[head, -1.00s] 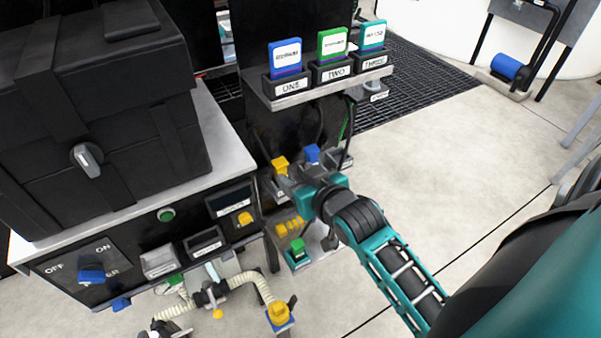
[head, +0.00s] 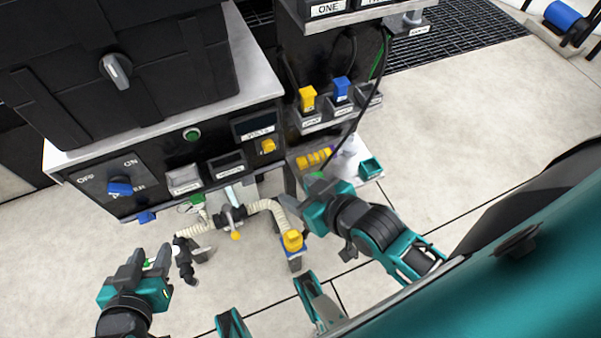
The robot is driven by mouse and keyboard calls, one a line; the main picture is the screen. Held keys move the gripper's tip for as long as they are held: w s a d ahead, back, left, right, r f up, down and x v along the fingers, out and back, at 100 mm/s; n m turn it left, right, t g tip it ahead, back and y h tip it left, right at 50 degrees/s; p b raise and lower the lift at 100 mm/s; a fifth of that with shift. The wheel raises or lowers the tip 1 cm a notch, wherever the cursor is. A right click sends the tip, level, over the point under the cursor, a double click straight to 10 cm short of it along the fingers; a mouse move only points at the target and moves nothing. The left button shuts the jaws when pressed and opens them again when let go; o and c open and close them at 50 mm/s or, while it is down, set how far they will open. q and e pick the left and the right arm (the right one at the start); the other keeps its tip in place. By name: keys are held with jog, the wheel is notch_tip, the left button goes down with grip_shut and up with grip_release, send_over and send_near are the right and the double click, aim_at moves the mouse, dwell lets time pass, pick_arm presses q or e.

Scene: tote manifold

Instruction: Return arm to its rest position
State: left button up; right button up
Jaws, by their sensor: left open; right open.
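My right gripper (head: 296,200) is open in the lower middle of the head view. Its dark fingers point left, below the tray with yellow pieces. A small green piece (head: 316,175) shows just above it, and I cannot tell whether they touch. My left gripper (head: 142,262) is open at the lower left, over the floor, with its fingers pointing up the picture. It is left of the dark fitting on the cream hose, and I see nothing clearly held in it.
A console with a blue power switch (head: 120,187) stands at the left under a black case (head: 120,70). Yellow (head: 307,98) and blue (head: 341,89) connectors stand in a rack. A cream hose (head: 265,206) ends at a yellow-capped post (head: 292,240). Open floor (head: 470,120) lies right.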

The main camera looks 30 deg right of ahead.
pick_arm(q)
notch_tip(320, 180, up, 6)
jog(key=s+a+y+p, duration=0.1)
jog(key=a+p, duration=0.1)
jog(key=p, duration=0.8)
jog(key=shift+s+a+r, duration=0.15)
jog(key=shift+s+a, duration=0.15)
jog(key=shift+a, duration=0.1)
pick_arm(e)
notch_tip(320, 180, up, 6)
jog(key=s+d+h, duration=0.1)
jog(key=d, duration=0.2)
jog(key=shift+s+r, duration=0.2)
jog(key=shift+s, duration=0.05)
pick_arm(q)
jog(key=shift+w+d, duration=0.1)
pick_arm(e)
jog(key=shift+a, duration=0.1)
